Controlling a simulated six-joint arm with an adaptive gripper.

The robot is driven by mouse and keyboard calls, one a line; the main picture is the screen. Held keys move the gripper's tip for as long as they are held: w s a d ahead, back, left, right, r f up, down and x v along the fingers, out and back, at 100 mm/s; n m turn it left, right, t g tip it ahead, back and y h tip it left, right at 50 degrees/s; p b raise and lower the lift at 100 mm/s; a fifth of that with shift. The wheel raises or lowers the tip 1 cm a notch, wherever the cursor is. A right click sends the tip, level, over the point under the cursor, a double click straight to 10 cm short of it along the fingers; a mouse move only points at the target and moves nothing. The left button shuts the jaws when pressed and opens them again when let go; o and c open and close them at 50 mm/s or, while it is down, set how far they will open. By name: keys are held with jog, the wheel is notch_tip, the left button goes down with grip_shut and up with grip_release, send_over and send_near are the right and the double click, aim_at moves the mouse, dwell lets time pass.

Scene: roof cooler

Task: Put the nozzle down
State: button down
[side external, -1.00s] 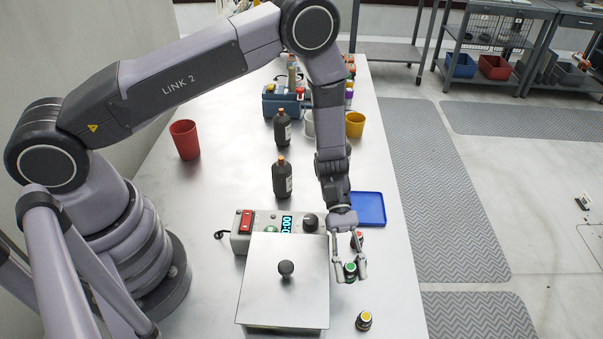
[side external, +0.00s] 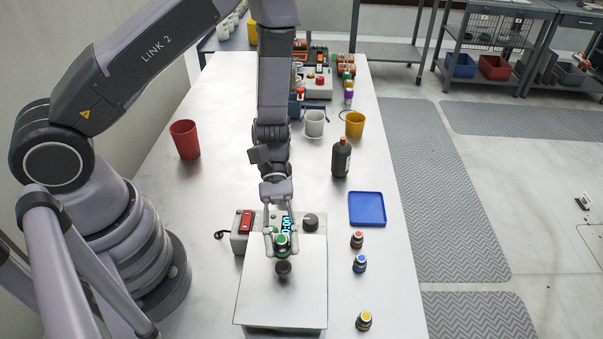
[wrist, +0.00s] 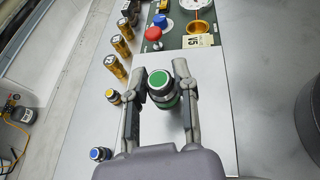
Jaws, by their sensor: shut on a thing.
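My gripper (side external: 281,252) is shut on the green-topped nozzle (side external: 281,243), a small dark cylinder with a pale band. In the side view they appear over the back part of the steel box lid (side external: 300,300), by its dark knob (side external: 284,269). In the wrist view the green nozzle (wrist: 161,88) sits between the two fingers, green top toward the camera. I cannot tell how high it is. Similar nozzles with red (side external: 357,240), blue (side external: 360,263) and yellow (side external: 364,320) tops stand on the table, right of the box.
A control box with a red switch (side external: 245,221) stands behind the lid. A blue tray (side external: 367,209) lies empty at the right. A dark bottle (side external: 340,158), a red cup (side external: 185,139) and a yellow cup (side external: 355,124) stand farther back. The left of the table is clear.

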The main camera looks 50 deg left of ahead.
jog(key=r, duration=0.4)
jog(key=shift+s+a+r, duration=0.1)
jog(key=shift+a+r, duration=0.25)
jog(key=s+a+f+m+g+y, duration=0.2)
jog(key=a+m+g+y, duration=0.4)
jog(key=a, duration=0.6)
jog(key=m+t+y, duration=1.1)
jog(key=m+y, duration=0.7)
jog(key=m, duration=0.3)
send_over(200, 135)
notch_tip(200, 135, down, 12)
jog(key=shift+s+r, duration=0.1)
jog(key=shift+y, duration=0.3)
jog(key=shift+f, duration=2)
jog(key=shift+f, duration=0.1)
